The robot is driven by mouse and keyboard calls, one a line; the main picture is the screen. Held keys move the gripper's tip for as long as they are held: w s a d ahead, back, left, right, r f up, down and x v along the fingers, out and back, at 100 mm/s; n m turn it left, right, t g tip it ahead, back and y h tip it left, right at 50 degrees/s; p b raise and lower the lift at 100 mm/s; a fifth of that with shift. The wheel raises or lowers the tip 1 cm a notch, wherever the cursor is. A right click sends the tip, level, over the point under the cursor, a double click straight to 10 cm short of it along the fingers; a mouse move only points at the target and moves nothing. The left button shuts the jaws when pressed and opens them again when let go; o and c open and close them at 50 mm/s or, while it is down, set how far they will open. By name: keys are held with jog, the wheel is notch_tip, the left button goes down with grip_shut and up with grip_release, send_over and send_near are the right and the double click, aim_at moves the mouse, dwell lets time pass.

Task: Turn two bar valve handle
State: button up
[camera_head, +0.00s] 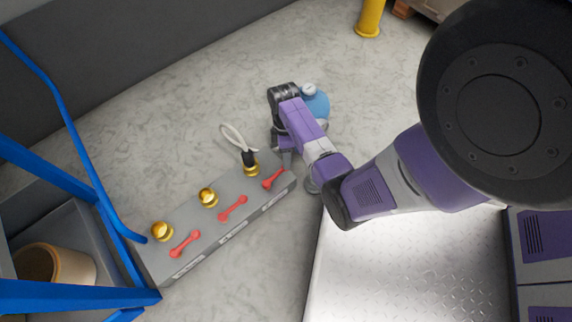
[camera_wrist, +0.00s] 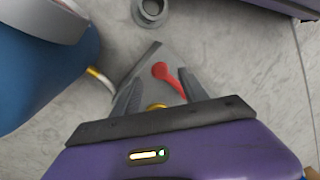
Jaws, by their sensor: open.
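A long grey manifold block (camera_head: 215,222) lies on the floor with a row of red bar handles on top. The left red handle (camera_head: 185,244), the middle red handle (camera_head: 233,208) and the right red handle (camera_head: 273,178) each lie near a brass fitting. The labels on the block's front are too small to read. My gripper (camera_head: 286,160) is over the block's right end, near the right handle. In the wrist view a red handle (camera_wrist: 163,74) shows between the open fingers of my gripper (camera_wrist: 158,92); whether they touch it is unclear. Part of it is hidden by the gripper.
A white looped hose (camera_head: 233,136) with a black connector joins the right brass fitting. A blue tank with a gauge (camera_head: 316,105) stands just behind my gripper and also shows in the wrist view (camera_wrist: 40,65). A blue frame (camera_head: 75,130) stands at the left.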

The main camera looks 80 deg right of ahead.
aim_at(276, 175)
jog(key=f+b, duration=0.1)
jog(key=f, duration=0.1)
jog(key=a+f+b, duration=0.1)
jog(key=f, duration=0.1)
jog(key=shift+s+f, duration=0.15)
jog(key=shift+f, duration=0.2)
grip_shut()
dwell(1.1)
